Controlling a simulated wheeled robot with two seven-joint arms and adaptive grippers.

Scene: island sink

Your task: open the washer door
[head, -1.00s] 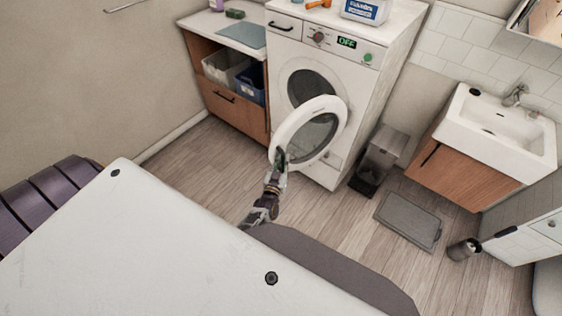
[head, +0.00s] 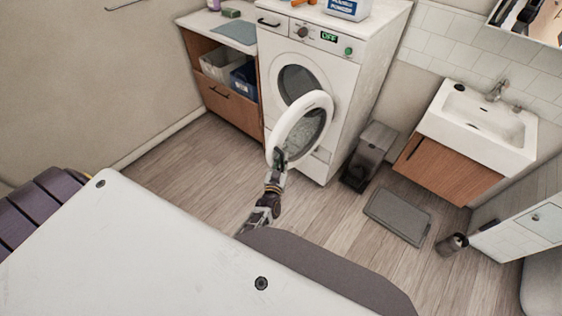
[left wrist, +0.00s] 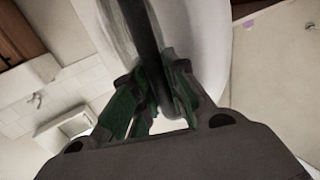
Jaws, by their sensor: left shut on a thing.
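The white washer (head: 335,92) stands against the back wall, with its display reading OFF. Its round door (head: 326,106) is swung open towards me, and the dark drum opening (head: 297,84) shows behind it. My left gripper (head: 279,160) is at the lower left rim of the door and shut on it. In the left wrist view, the fingers (left wrist: 160,98) close on the dark edge of the door, and the white ring (left wrist: 200,45) fills the top. My right gripper is in no view.
A wooden cabinet (head: 228,98) with bins stands left of the washer. A pedal bin (head: 370,150) is close on its right, then a grey mat (head: 398,217) and a sink (head: 478,125). A white surface (head: 150,240) fills the near left. Floor before the washer is clear.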

